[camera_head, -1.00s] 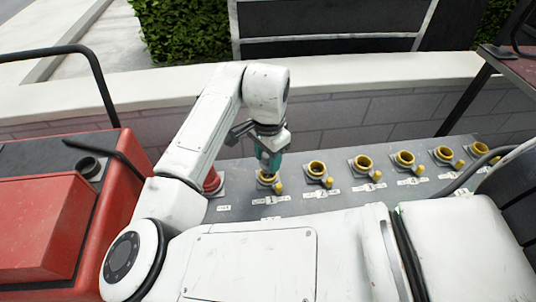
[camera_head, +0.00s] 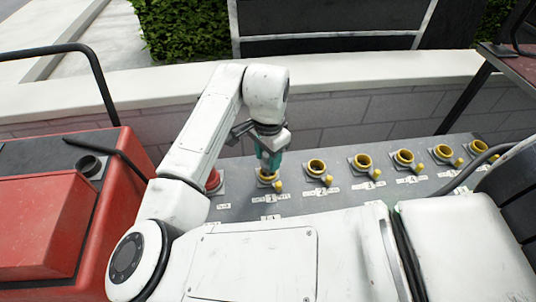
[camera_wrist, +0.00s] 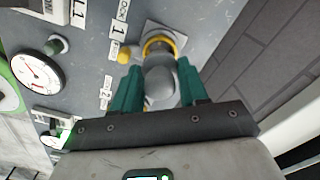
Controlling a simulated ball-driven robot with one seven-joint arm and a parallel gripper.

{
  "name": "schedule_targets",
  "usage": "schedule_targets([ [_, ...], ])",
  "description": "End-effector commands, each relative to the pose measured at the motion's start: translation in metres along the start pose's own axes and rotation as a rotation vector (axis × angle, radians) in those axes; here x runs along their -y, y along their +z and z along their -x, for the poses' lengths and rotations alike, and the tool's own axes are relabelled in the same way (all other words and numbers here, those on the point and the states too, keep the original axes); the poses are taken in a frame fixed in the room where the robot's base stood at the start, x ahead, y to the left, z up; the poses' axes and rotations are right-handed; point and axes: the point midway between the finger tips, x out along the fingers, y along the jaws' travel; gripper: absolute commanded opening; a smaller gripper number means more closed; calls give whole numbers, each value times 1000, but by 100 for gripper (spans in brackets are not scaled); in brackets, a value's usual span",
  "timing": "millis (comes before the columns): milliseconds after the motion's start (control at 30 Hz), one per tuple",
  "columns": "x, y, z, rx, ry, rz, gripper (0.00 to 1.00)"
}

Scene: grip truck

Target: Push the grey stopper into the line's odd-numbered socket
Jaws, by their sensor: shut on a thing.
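My gripper (camera_head: 267,158) has teal fingers and is shut on the grey stopper (camera_wrist: 160,80), a rounded grey piece between the fingertips in the wrist view. In the head view my gripper is directly above the leftmost yellow-ringed socket (camera_head: 264,182). The wrist view shows this socket's yellow ring (camera_wrist: 160,37) just beyond the stopper, with a plate marked 1 (camera_wrist: 118,29) beside it. The stopper's end overlaps the ring in the picture. I cannot tell how deep it sits. In the head view the fingers hide the stopper.
Several more yellow-ringed sockets (camera_head: 316,167) run to the right along the grey panel (camera_head: 235,205). A red fitting (camera_head: 213,181) is left of my gripper. A gauge (camera_wrist: 35,75) shows in the wrist view. A brick wall (camera_head: 380,112) stands behind the panel.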

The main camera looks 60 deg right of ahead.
Motion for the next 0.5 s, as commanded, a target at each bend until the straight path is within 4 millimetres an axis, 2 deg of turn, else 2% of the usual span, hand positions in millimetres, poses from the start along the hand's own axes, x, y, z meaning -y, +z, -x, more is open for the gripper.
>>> schedule_targets([
  [500, 0, 0, -9, 0, 0, 0, 13],
])
